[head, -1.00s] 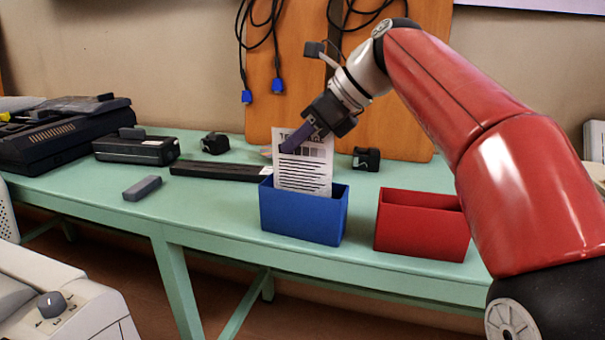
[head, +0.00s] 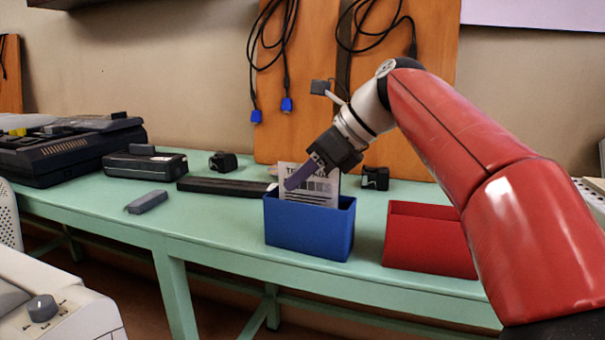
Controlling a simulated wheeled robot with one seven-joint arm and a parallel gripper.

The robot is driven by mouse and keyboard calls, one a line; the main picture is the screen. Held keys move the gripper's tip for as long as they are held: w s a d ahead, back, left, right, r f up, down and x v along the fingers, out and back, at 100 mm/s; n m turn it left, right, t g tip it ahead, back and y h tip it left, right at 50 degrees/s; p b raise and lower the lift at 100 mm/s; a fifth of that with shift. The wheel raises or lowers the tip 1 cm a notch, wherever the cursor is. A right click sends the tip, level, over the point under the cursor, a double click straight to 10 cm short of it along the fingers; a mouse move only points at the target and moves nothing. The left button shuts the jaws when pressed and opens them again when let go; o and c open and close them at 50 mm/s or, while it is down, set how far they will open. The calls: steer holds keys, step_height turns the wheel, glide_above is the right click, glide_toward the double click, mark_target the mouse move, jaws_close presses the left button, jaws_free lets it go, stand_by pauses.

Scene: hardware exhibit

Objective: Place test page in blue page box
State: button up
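The test page (head: 321,186) is a white sheet with printed lines and dark squares. It stands upright, its lower part inside the blue page box (head: 308,228) and hidden by the front wall. Its upper part shows above the rim. My gripper (head: 293,182) comes down from the upper right, its purple fingers over the page's upper left. It appears shut on the page; the far finger is hidden.
A red box (head: 430,242) stands right of the blue box on the green table (head: 215,229). A dark flat bar (head: 226,187), small black devices and a grey block (head: 147,202) lie left and behind. A wooden board with hanging cables stands at the back.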

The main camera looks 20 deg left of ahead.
steer(key=shift+r, duration=0.1)
steer(key=shift+d+r, duration=0.1)
steer(key=shift+r, duration=0.15)
steer(key=p+v, duration=0.4)
steer(key=v, duration=0.7)
steer(key=shift+d+r, duration=0.15)
steer(key=shift+d, duration=0.1)
steer(key=shift+s, duration=0.1)
